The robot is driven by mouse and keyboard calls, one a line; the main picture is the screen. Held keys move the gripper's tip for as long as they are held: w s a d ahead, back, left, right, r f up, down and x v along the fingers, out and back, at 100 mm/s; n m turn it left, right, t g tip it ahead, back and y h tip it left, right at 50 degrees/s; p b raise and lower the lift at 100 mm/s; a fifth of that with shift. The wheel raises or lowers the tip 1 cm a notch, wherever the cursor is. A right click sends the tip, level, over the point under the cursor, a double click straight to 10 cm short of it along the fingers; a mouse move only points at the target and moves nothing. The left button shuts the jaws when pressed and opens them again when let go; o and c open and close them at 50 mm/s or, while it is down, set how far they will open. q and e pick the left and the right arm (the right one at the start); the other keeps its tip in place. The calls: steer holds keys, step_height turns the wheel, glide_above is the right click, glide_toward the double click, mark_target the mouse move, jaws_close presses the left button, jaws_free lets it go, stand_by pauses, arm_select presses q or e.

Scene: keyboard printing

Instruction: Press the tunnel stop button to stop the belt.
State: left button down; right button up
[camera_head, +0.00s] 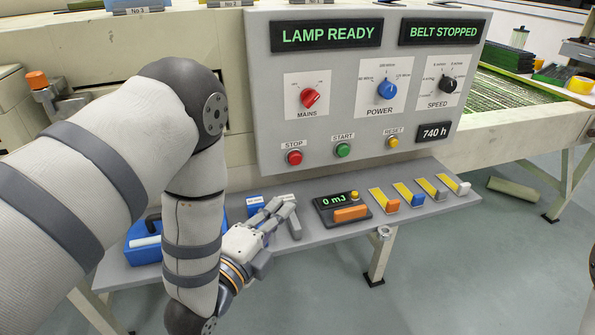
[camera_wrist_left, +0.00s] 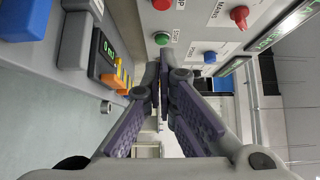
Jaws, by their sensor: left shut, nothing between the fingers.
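The control panel (camera_head: 255,100) is a grey upright box with lit displays. Its belt display (camera_head: 441,32) reads BELT STOPPED. The red stop button (camera_head: 295,157) sits at the panel's lower left, beside the green start button (camera_head: 343,150). In the left wrist view the red stop button (camera_wrist_left: 161,4) is at the top edge and the green start button (camera_wrist_left: 162,39) is below it. My left gripper (camera_head: 284,211) is shut and empty, below the stop button and apart from it, over the shelf. Its closed fingers (camera_wrist_left: 164,68) also show in the left wrist view. My right gripper is not in view.
A grey shelf (camera_head: 330,232) runs under the panel. It carries a 0 mJ meter (camera_head: 335,201), several coloured blocks and a blue case (camera_head: 145,241). The lamp display (camera_head: 326,34) reads LAMP READY. A reset button (camera_head: 393,142) is right of start. Floor is free at front right.

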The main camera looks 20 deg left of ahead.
arm_select(q)
steer(key=b, duration=0.1)
glide_toward(295, 158)
steer(key=w+d+f, duration=0.1)
steer(key=w+d, duration=0.2)
steer(key=d, duration=0.3)
steer(key=w+a, duration=0.2)
steer(key=w, duration=0.1)
steer(key=shift+w+a, duration=0.2)
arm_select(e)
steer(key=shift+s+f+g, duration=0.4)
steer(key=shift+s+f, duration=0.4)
